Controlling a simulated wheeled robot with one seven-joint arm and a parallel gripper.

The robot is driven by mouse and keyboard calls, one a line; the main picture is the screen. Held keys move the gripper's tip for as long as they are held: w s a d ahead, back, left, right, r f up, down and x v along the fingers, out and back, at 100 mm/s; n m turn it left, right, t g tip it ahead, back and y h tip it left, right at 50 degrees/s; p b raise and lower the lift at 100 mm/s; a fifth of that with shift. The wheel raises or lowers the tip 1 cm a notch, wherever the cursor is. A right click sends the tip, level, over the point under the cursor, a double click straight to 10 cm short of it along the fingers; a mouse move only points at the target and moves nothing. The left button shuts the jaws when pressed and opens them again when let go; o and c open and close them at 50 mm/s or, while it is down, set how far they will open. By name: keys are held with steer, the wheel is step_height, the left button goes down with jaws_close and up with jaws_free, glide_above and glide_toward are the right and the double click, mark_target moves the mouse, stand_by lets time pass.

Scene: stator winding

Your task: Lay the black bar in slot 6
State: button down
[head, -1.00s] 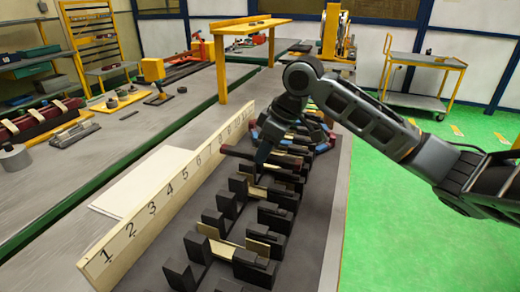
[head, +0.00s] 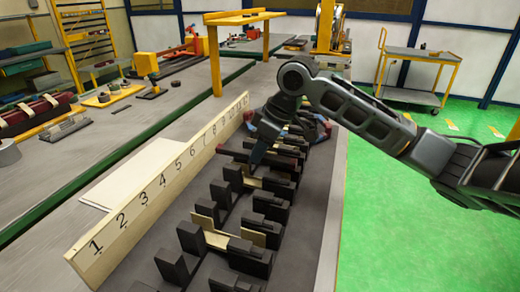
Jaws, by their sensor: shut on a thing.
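My gripper (head: 251,164) points down, low over the row of dark slot blocks, roughly level with the numbers 5 and 6 on the ruler board. It is shut on a dark bar, which the fingers and the blocks mostly hide, so I cannot tell whether it touches a slot. A pale liner (head: 252,182) shows between blocks just below the fingers. The number 6 (head: 192,152) is readable on the pale ruler board (head: 150,189). A dark reddish bar (head: 232,152) lies across the blocks just beyond the fingers.
Nearer slot blocks (head: 192,237) stand upright, one pair with a pale liner (head: 215,236) between them. Blue and red pieces (head: 318,127) lie at the far end. A yellow-topped stand (head: 240,17) rises behind.

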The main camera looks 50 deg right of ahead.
steer(key=shift+s+f+b, duration=0.1)
steer(key=shift+f+b, duration=1.25)
steer(key=shift+f, duration=0.8)
steer(key=c, duration=0.8)
jaws_free()
steer(key=shift+r+p, duration=0.75)
steer(key=shift+r, duration=0.1)
steer(key=shift+r+p, duration=2.9)
steer(key=shift+r, duration=0.8)
steer(key=shift+d, duration=0.1)
